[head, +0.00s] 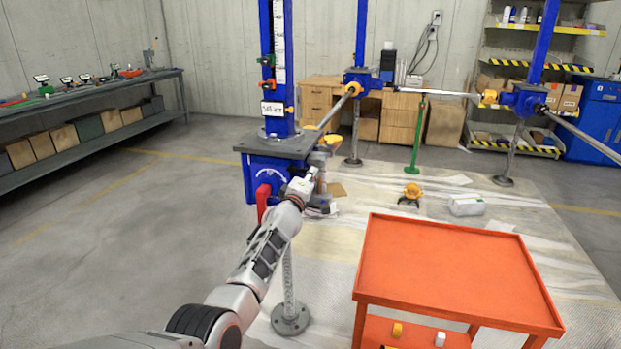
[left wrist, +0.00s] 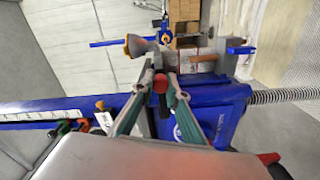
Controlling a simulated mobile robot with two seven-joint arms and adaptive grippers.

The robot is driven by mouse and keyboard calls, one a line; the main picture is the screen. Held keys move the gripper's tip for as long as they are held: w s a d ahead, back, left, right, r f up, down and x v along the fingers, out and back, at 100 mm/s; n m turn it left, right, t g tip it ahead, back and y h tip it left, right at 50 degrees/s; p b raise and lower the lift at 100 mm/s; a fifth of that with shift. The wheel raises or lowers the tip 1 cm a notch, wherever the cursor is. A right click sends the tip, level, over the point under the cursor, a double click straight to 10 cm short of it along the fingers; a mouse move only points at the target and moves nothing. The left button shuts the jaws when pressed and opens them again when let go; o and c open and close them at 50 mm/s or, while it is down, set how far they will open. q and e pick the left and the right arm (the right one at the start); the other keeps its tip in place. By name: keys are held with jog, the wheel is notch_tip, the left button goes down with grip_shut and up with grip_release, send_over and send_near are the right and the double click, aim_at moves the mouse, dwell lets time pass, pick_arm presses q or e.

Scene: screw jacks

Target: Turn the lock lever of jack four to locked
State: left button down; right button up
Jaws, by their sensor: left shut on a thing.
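The nearest jack has a blue column and a blue body (head: 262,180) under a dark plate; the body also shows in the left wrist view (left wrist: 222,112). A white label (head: 272,108) on its column is too small to read. My left gripper (head: 306,184) is at the right side of this body. In the left wrist view, my left gripper (left wrist: 162,84) is shut on a small lever with a red knob (left wrist: 160,82) and dark stem. The fingers partly hide the lever, and I cannot tell its lock position. My right gripper is not in view.
A red handle (head: 263,203) hangs on the jack's near side. An orange cart (head: 450,270) stands at the right front. More blue jacks (head: 525,99) stand behind, joined by bars. A workbench (head: 90,98) runs along the left wall. The floor at left is clear.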

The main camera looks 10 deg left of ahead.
pick_arm(q)
jog(key=shift+r, duration=0.35)
jog(key=c, duration=2)
grip_release()
jog(key=shift+w+f, duration=0.1)
jog(key=shift+f, duration=0.15)
jog(key=shift+s, duration=0.2)
